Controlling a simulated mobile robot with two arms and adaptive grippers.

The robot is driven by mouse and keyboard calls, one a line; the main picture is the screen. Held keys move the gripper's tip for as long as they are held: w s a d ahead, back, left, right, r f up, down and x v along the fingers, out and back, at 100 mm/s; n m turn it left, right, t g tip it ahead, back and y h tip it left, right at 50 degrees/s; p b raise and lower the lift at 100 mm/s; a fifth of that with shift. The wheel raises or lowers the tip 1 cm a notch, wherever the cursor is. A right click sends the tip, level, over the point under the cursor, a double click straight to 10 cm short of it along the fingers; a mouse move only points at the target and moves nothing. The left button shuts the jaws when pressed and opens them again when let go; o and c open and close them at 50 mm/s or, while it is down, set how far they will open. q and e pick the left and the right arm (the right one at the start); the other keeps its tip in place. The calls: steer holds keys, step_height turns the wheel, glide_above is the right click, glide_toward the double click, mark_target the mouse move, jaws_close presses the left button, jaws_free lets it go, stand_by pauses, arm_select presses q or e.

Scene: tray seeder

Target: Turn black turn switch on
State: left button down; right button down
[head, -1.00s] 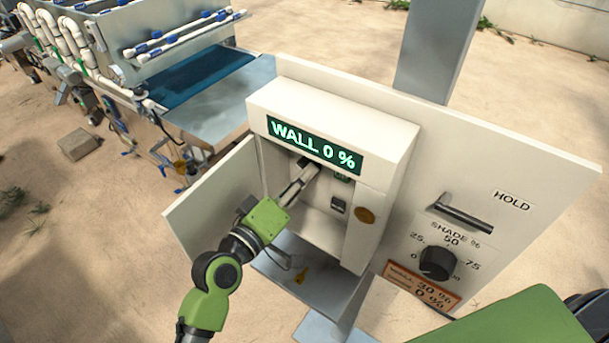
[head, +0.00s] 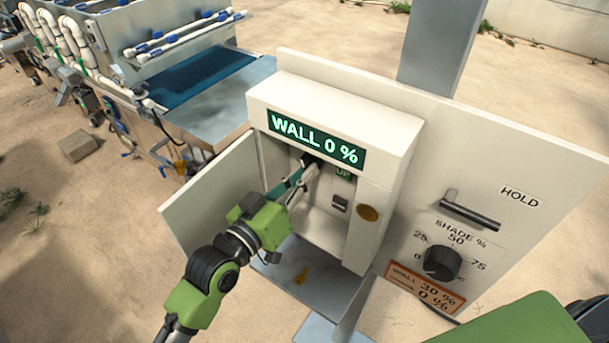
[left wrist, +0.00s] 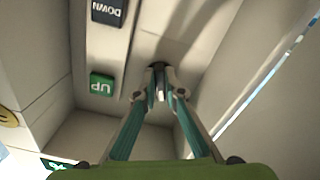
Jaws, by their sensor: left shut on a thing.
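My left gripper (head: 310,163) reaches into the open white control box (head: 378,118), just below its green display reading "WALL 0 %". In the left wrist view its fingertips (left wrist: 160,88) are closed on a small dark switch (left wrist: 158,67) on the inner panel. This appears to be the black turn switch. The fingers cover most of it, so its angle is hard to tell. In the head view the gripper hides it. My right gripper is not in view.
Beside the switch are a green UP button (left wrist: 101,85) and a dark DOWN button (left wrist: 107,12). A black shade dial (head: 442,262) and a handle (head: 470,212) sit on the panel at right.

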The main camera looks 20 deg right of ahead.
arm_select(q)
steer(key=shift+w+a+m, duration=0.1)
steer(key=shift+m, duration=2.1)
steer(key=c, duration=2.1)
jaws_free()
steer(key=shift+c, duration=0.2)
steer(key=v, duration=1.2)
steer(key=shift+f, duration=0.1)
